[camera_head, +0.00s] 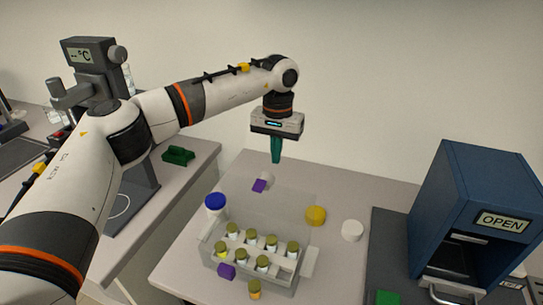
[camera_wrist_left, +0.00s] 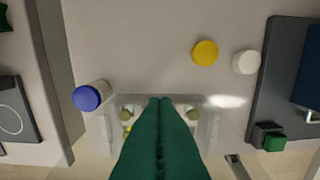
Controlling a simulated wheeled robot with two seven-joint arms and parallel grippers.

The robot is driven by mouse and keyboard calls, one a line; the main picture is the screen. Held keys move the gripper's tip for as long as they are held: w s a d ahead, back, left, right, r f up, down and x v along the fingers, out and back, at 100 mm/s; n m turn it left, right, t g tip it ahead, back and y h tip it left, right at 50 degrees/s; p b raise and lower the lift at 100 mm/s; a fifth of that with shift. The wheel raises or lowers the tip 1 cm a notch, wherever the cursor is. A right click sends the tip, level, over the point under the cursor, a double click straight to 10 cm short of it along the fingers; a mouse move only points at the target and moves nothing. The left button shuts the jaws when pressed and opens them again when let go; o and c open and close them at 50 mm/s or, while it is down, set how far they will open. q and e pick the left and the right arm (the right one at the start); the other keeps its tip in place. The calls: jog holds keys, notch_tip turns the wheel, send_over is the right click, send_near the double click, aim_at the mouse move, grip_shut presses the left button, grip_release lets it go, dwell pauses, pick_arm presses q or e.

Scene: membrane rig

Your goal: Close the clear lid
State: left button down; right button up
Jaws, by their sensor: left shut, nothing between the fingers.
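The clear lid (camera_head: 285,208) is a see-through panel standing raised at the back of a clear box (camera_head: 283,288) in the head view. Its edge is faint, so its exact tilt is hard to tell. The box holds several small vials with olive caps (camera_head: 270,241). My left gripper (camera_head: 276,160) has green fingers, shut and empty, pointing down above and behind the lid, apart from it in the head view. In the left wrist view the closed fingers (camera_wrist_left: 160,105) cover the middle of the box. My right gripper is not in view.
A blue-capped bottle (camera_head: 215,203) stands left of the box. A yellow cap (camera_head: 316,215) and a white cap (camera_head: 352,230) lie to its right. Purple blocks show behind (camera_head: 259,186) and at the front (camera_head: 227,271). A blue machine (camera_head: 465,205) marked OPEN stands at right.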

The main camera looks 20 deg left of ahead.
aim_at(267, 195)
pick_arm(q)
jog(key=s+p, duration=0.1)
jog(key=s, duration=0.2)
jog(key=shift+s+f, duration=0.2)
dwell(0.3)
